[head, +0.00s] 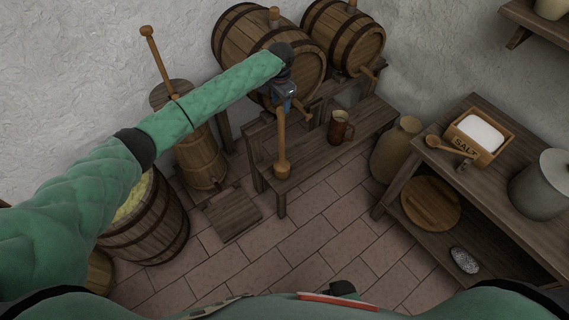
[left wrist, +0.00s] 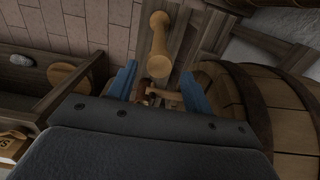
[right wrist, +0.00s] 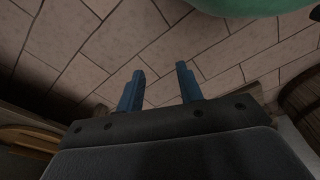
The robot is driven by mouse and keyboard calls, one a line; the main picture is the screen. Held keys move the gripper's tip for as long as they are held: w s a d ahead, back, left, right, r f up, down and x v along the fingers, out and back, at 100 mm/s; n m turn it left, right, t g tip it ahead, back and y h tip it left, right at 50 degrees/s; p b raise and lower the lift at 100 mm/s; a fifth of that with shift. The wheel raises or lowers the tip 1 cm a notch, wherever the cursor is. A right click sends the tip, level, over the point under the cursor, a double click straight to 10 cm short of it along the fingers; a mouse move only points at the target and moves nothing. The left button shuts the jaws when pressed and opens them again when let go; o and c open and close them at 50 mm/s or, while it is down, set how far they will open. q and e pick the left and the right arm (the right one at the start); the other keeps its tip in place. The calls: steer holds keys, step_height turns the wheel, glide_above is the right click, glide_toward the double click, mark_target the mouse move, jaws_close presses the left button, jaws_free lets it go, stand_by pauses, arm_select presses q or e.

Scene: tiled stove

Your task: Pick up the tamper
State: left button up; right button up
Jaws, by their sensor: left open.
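The tamper (head: 281,146) is a light wooden tool with a slim shaft and a thicker lower end. It appears upright at the left end of the low wooden bench (head: 338,150). My left gripper (head: 284,97) is open at the upper end of the tamper. In the left wrist view the tamper (left wrist: 159,35) shows between and just beyond the parted blue fingers (left wrist: 158,84). I cannot tell whether the fingers touch it. My right gripper (right wrist: 161,82) is open and empty above the tiled floor in the right wrist view.
A brown mug (head: 339,127) stands on the bench. Barrels (head: 343,35) lie behind it. A churn (head: 200,155) with an upright staff stands left, and a jug (head: 394,150) right. A table (head: 480,110) holds a salt box (head: 480,135). The floor in front is clear.

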mark_target(281, 109)
arm_select(q)
steer(key=shift+d, duration=0.1)
steer(key=shift+f, duration=0.15)
step_height(281, 109, down, 2)
steer(key=shift+f+p, duration=0.1)
steer(key=shift+p, duration=0.45)
steer(key=shift+f+p, duration=0.3)
steer(key=shift+f, duration=0.05)
steer(key=shift+f+p, duration=1.1)
steer(key=shift+f, duration=1.2)
arm_select(e)
steer(key=s+d+f+t, duration=0.1)
steer(key=s+d+f, duration=0.2)
steer(key=f, duration=0.3)
steer(key=shift+f, duration=0.4)
arm_select(q)
steer(key=c, duration=1)
jaws_close()
arm_select(e)
steer(key=shift+d, duration=0.15)
arm_select(q)
steer(key=shift+r, duration=0.2)
arm_select(e)
steer(key=shift+f, duration=0.1)
